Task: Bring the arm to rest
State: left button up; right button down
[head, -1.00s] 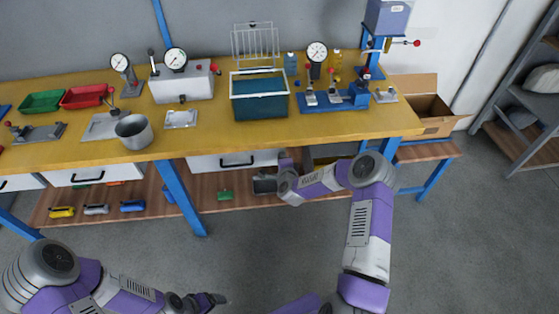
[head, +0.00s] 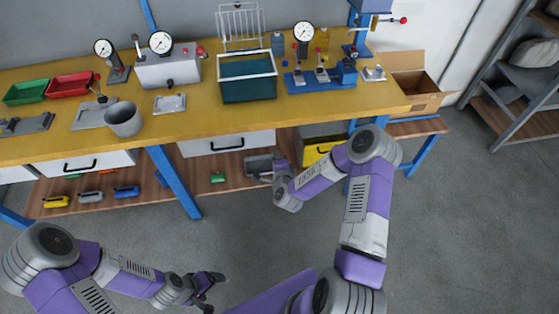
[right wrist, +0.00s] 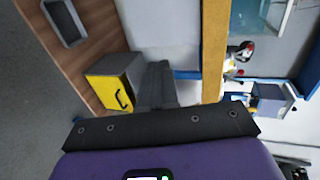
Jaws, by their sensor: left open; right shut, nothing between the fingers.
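My right arm reaches forward in front of the workbench (head: 215,125). Its gripper (head: 265,177) is at the level of the lower shelf, below the bench's front edge, and looks small in the head view. In the right wrist view the dark fingers of the right gripper (right wrist: 157,80) are together with nothing between them. My left arm is low at the left of the head view. Its gripper (head: 214,287) is open and empty over the grey floor, apart from the bench.
A yellow-fronted cabinet (right wrist: 108,92) is beside the right fingers in the wrist view. A grey tray (head: 258,164) lies on the lower shelf (head: 225,193). A cup (head: 123,119) and a teal bin (head: 248,88) stand on the bench. The floor (head: 450,240) at right is clear.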

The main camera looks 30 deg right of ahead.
jog(key=shift+v, duration=1.65)
jog(key=s+a+f+n+g+y+p, duration=0.2)
jog(key=s+a+f+n+g+y, duration=0.4)
jog(key=a+n, duration=0.45)
jog(key=s+a+f+n+g+y, duration=0.1)
jog(key=s+a+f+n+g, duration=0.1)
jog(key=s, duration=0.7)
jog(key=s+a+f+n+g+y+p, duration=0.1)
jog(key=s+a+n+g, duration=0.3)
jog(key=s, duration=0.5)
jog(key=shift+a+f+n+g, duration=0.4)
jog(key=shift+f+n+g, duration=0.2)
jog(key=shift+n, duration=0.45)
